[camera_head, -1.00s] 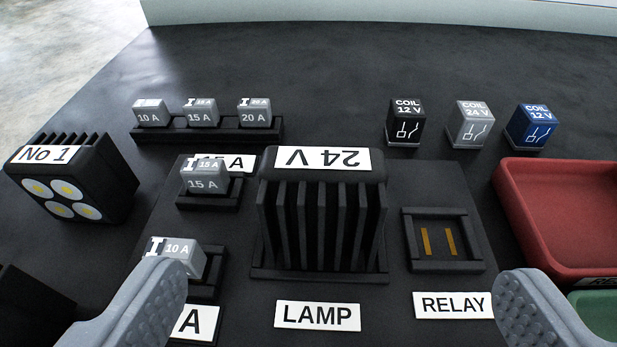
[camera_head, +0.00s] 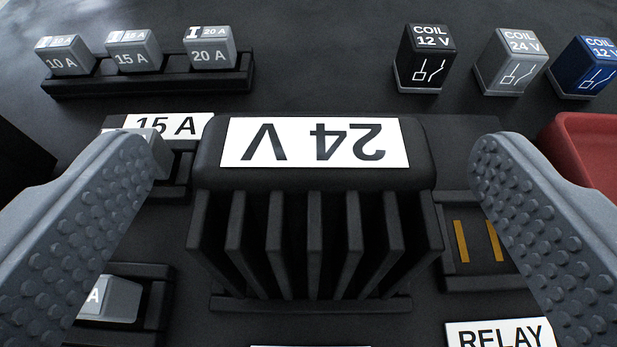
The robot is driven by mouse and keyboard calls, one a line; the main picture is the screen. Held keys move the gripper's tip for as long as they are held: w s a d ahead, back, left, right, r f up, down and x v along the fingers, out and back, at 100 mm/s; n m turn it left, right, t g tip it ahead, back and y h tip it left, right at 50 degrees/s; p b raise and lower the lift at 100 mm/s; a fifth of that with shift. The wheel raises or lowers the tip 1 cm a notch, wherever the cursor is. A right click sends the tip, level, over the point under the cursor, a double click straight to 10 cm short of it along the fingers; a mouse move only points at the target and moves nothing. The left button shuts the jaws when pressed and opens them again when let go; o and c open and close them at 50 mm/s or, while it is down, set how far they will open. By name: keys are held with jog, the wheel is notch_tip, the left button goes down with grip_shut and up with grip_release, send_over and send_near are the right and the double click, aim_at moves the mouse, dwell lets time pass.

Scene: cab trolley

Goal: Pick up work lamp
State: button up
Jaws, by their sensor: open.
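The work lamp (camera_head: 315,205) is a black finned block with a white "24 V" label that reads upside down. It sits in the black socket frame in the middle of the panel. My gripper (camera_head: 312,160) is open, with one grey studded finger on each side of the lamp and a gap between each finger and the lamp. The left finger covers part of a 15 A fuse (camera_head: 160,150) in its holder. The right finger covers part of the empty relay socket (camera_head: 478,245).
A rack (camera_head: 150,78) with 10 A, 15 A and 20 A fuses stands at the back left. Black (camera_head: 425,58), grey (camera_head: 508,62) and blue (camera_head: 582,68) relays stand at the back right. A red tray (camera_head: 585,150) is at the right edge. Another fuse (camera_head: 112,298) sits at lower left.

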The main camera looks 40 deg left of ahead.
aim_at(316, 229)
jog(key=c, duration=1.4)
jog(key=shift+r, duration=0.1)
notch_tip(316, 229, up, 10)
jog(key=p, duration=0.2)
